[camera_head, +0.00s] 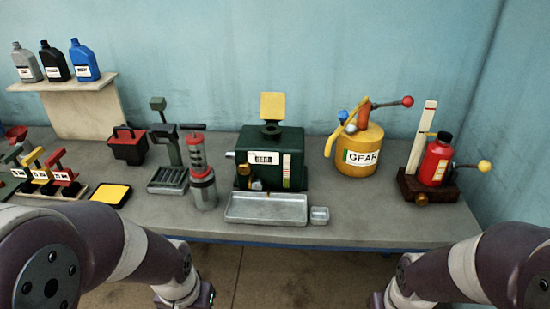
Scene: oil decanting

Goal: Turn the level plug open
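A dark green metal box (272,150) with a white label stands at the middle of the bench, with a raised yellow flap (273,106) on top. A brass fitting (243,170) sits low on the left of its front. A grey stub (230,154) sticks out at its left side, and small fittings (257,184) show at the front bottom. I cannot tell which of these is the level plug, or whether it is open. My arms come in from the lower left and lower right, below the bench edge.
A metal tray (266,221) and a small dish (319,215) lie before the box. A grey-red pump (200,170) stands close to its left. A yellow GEAR can (357,162) and a red bottle (436,162) stand right. Bare bench (385,228) lies at front right.

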